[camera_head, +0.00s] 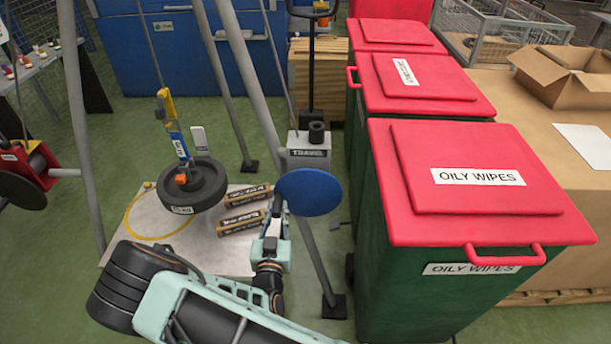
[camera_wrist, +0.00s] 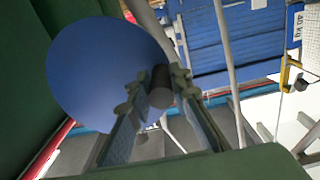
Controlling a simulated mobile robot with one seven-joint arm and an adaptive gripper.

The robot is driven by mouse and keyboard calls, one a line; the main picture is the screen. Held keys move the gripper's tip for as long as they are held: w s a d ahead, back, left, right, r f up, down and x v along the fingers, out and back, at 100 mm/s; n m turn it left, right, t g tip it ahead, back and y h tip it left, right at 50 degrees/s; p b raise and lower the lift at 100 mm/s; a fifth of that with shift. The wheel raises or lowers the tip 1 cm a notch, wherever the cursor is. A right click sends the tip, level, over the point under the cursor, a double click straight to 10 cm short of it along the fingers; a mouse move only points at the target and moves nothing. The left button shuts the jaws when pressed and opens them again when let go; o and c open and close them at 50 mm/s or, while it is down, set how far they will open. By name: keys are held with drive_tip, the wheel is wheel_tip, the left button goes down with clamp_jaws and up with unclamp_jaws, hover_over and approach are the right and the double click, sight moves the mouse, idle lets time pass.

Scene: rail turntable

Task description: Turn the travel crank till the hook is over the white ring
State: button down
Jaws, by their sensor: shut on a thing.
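The travel crank shows as a blue disc (camera_head: 310,192) in front of a grey box labelled TRAVEL (camera_head: 308,153). My gripper (camera_head: 276,215) is at the disc's left edge. In the wrist view, my fingers (camera_wrist: 160,95) are shut on the dark crank handle (camera_wrist: 160,80), beside the blue disc (camera_wrist: 105,75). The yellow hook (camera_head: 165,103) hangs at left, with a blue-and-white piece and a dark round weight (camera_head: 200,187) below it. The weight is over the pale board (camera_head: 120,250), right of a yellow ring (camera_head: 128,222). I cannot make out a white ring.
Green bins with red lids (camera_head: 475,170) stand close on the right. A red winch (camera_head: 25,165) is at far left.

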drive_tip(key=shift+w+a+r, duration=0.1)
drive_tip(key=shift+r, duration=0.1)
drive_tip(key=shift+d+f+b, duration=0.15)
drive_tip(key=shift+f+b, duration=0.3)
drive_tip(key=shift+f, duration=0.2)
drive_tip(key=shift+d+f+b, duration=0.15)
drive_tip(key=shift+f+b, duration=0.25)
drive_tip(key=shift+f, duration=0.25)
drive_tip(key=shift+r, duration=0.1)
